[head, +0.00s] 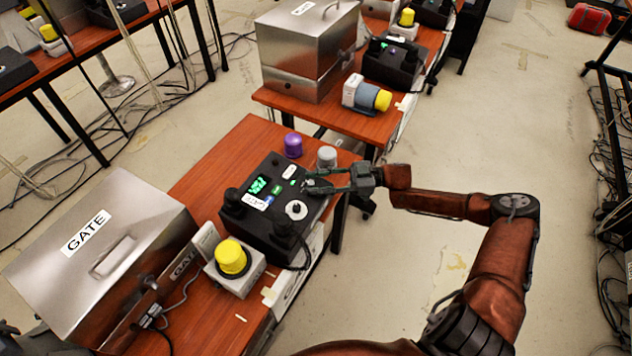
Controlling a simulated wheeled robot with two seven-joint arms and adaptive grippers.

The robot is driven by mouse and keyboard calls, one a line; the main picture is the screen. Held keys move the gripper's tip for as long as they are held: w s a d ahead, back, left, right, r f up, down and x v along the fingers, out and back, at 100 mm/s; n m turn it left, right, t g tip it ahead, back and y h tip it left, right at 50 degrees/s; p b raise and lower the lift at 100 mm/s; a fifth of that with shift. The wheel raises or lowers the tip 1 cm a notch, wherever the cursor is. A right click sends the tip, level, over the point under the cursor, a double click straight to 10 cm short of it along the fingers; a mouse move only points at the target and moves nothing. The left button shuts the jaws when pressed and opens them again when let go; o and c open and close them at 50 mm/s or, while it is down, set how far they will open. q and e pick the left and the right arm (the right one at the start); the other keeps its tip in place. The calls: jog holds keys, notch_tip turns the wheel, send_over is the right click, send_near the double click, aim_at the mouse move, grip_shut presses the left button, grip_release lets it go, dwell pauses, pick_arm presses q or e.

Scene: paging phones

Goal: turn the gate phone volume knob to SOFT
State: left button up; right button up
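The gate phone (262,222) is a black desk unit with a lit green display and a small tilted GATE tag (256,201). It sits on the near red-brown table. A round white dial (296,210) with a dark centre is on its right part; its markings are too small to read. My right gripper (308,183) reaches in from the right, with its fingertips over the phone's upper right edge, just above the dial in the picture. The tips cover that part of the phone, and I cannot tell whether they touch or hold anything. My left gripper is not in view.
A second table (340,118) holds another steel box (306,48) and phone (394,62). Open floor lies to the right.

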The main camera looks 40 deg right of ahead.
jog(key=v, duration=1.2)
jog(key=shift+s+f, duration=0.1)
